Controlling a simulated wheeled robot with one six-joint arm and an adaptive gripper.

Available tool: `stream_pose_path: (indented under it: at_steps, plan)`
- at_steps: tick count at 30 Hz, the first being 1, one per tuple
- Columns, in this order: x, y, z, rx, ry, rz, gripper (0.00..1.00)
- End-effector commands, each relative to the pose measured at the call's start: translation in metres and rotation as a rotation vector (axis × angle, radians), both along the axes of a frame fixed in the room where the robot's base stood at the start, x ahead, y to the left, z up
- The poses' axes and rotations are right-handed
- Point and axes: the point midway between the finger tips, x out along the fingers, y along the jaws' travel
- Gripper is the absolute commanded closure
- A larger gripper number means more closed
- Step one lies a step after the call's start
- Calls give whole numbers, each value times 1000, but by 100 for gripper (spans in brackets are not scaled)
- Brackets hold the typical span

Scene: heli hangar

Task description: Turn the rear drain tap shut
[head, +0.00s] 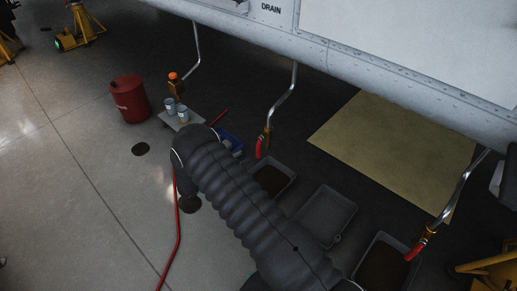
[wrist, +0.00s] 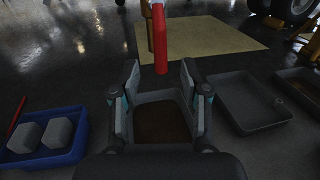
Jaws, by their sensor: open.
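Three drain pipes hang from the white fuselage in the head view. The middle tap (head: 267,132) has a brass body and a red lever (head: 261,149); the right tap (head: 430,229) also has a red lever (head: 414,252). The left tap (head: 176,87) has an orange top. I cannot tell from labels which is the rear one. In the wrist view a red lever (wrist: 160,45), apparently the middle tap's, hangs straight down beside its brass body (wrist: 148,12). My gripper (wrist: 160,76) is open and empty, with the lever ahead between its fingers. My arm hides it in the head view.
A drip tray (wrist: 191,136) with dark liquid lies below the gripper. An empty tray (head: 324,216) and another filled tray (head: 381,262) lie to the right. A blue bin (wrist: 67,151) is at left. A red drum (head: 130,100) and red hose (head: 179,235) stand on open floor.

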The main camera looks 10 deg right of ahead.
Motion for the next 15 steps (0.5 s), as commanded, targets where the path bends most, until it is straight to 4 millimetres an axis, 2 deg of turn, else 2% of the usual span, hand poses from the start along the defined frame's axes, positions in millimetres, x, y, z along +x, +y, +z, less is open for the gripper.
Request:
stream_pose_path:
  at_steps: [1, 6, 15]
  plan:
    - [4, -11, 1, 0, 1, -4, 54]
    - [17, -39, 1, 0, 0, -4, 54]
    - [33, -73, 0, 0, 0, -1, 54]
